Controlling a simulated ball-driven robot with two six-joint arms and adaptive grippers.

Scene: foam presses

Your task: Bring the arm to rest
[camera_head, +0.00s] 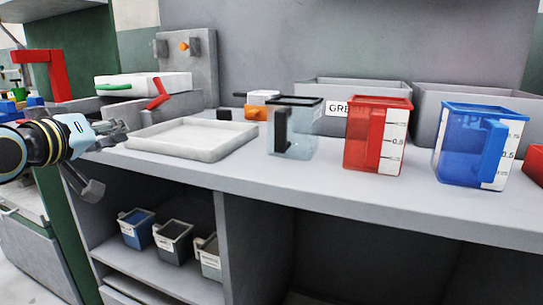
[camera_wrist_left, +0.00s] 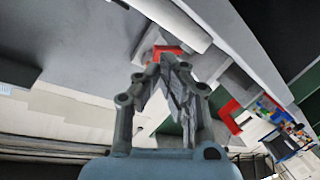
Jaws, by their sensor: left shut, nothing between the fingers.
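My left arm comes in from the left in the head view, and its gripper (camera_head: 112,134) is beside the left end of the grey bench. It is near the left edge of a white tray (camera_head: 190,140). The fingers hold nothing. In the left wrist view the gripper (camera_wrist_left: 165,62) shows with its fingertips together, and a red part (camera_wrist_left: 165,50) shows behind the tips. My right gripper is in neither view.
The bench holds a clear jug (camera_head: 300,140), a red jug (camera_head: 365,135) and a blue jug (camera_head: 458,145). Grey bins (camera_head: 350,90) stand behind them. A white press with a red handle (camera_head: 158,95) stands behind the tray. Small bins (camera_head: 173,243) sit on the shelf below.

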